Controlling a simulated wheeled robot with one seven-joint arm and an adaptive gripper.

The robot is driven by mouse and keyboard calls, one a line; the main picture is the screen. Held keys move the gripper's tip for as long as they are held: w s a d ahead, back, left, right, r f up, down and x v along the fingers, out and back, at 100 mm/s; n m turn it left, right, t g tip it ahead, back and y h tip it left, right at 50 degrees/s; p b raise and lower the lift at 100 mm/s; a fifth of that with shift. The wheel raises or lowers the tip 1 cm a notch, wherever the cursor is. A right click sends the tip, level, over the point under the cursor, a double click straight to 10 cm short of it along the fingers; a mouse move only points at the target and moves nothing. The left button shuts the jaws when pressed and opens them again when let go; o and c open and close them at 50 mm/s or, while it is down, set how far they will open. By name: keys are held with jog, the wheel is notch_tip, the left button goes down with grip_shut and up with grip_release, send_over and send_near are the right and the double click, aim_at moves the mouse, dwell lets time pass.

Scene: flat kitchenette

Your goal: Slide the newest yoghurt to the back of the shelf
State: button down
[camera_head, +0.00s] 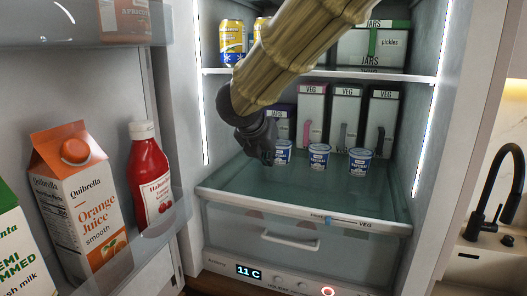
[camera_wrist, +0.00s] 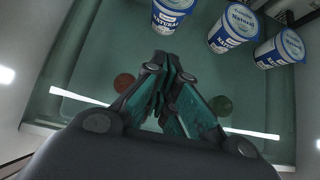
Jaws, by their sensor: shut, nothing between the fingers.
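Three white and blue yoghurt pots stand in a row on the glass shelf (camera_head: 255,184) of the open fridge: a left pot (camera_head: 284,152), a middle pot (camera_head: 319,157) and a right pot (camera_head: 360,162). Which one is newest cannot be told. My gripper (camera_head: 265,157) is shut and empty, just left of and partly in front of the left pot. In the wrist view, its closed fingertips (camera_wrist: 165,62) point toward the left pot (camera_wrist: 172,12), with a gap between. The middle pot (camera_wrist: 232,28) and right pot (camera_wrist: 281,49) are further right.
Several VEG cartons (camera_head: 346,115) stand behind the pots. Cans (camera_head: 232,40) and a jars box (camera_head: 373,46) are on the shelf above. The open door at left holds a ketchup bottle (camera_head: 150,175) and an orange juice carton (camera_head: 80,200). The shelf's front is clear.

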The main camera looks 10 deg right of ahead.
aim_at(280, 163)
jog(key=x, duration=0.4)
jog(key=shift+w+f, duration=0.1)
jog(key=shift+w+d+p, duration=0.4)
jog(key=shift+w, duration=0.2)
jog(key=shift+w+d+p, duration=0.4)
jog(key=shift+w, duration=0.25)
jog(key=shift+w+d+f, duration=0.1)
jog(key=shift+w+d, duration=0.3)
jog(key=shift+w, duration=0.1)
